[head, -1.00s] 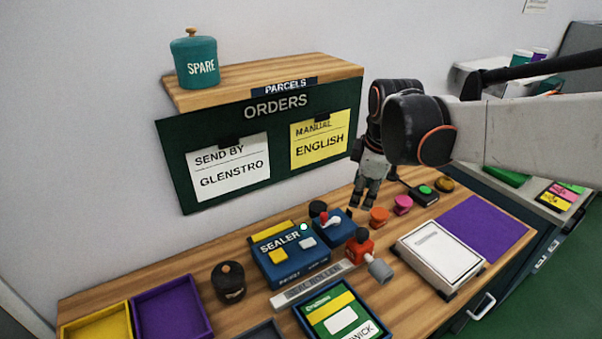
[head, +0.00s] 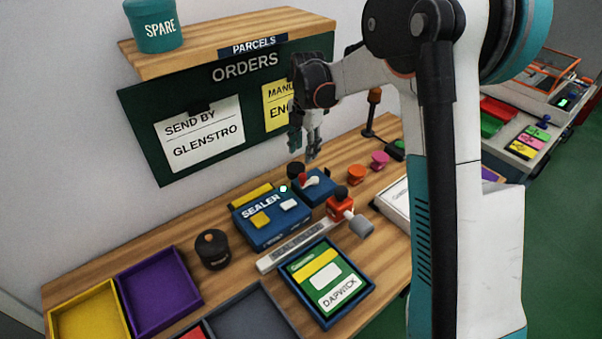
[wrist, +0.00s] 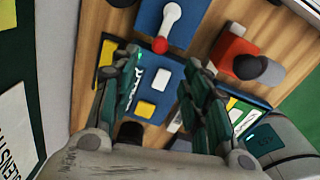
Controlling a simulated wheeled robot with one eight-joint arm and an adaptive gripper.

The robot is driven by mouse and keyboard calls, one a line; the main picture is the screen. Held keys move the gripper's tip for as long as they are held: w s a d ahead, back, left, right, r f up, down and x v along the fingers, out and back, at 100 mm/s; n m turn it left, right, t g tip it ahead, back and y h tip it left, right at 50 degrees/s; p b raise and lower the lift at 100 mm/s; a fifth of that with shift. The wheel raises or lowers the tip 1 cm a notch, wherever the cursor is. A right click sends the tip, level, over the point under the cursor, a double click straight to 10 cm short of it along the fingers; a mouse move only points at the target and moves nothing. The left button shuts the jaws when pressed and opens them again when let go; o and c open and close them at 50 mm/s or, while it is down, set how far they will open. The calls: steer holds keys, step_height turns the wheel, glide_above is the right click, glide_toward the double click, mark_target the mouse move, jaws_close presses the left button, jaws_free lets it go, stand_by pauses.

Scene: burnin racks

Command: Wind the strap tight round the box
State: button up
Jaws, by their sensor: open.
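A green and yellow box (head: 322,275) marked DAPWICK lies in a blue tray (head: 367,290) at the front of the bench. I cannot make out a strap around it. Behind it stand a blue SEALER unit (head: 272,228), a smaller blue unit (head: 318,190) with a red-tipped lever (head: 303,181), and a red device (head: 339,206) with a grey cylinder (head: 361,228). My gripper (head: 304,150) is open and empty, above and behind the smaller blue unit. In the wrist view its fingers (wrist: 160,85) point toward the SEALER (wrist: 155,92) and the lever (wrist: 165,30).
A pale ruler-like strip (head: 296,248) lies between the SEALER and the tray. Orange (head: 356,174) and pink (head: 380,160) knobs stand to the right. A black pot (head: 211,250), purple tray (head: 160,292) and yellow tray (head: 88,312) are at left. My arm hides much of a white box (head: 396,205).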

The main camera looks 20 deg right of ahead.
mark_target(302, 174)
steer(key=f+b, duration=0.1)
steer(key=f, duration=0.4)
steer(key=f+b, duration=0.1)
steer(key=f, duration=0.4)
steer(key=shift+w+a+f+b, duration=0.1)
steer(key=shift+w+f+b, duration=0.1)
steer(key=shift+f+b, duration=0.15)
jaws_close()
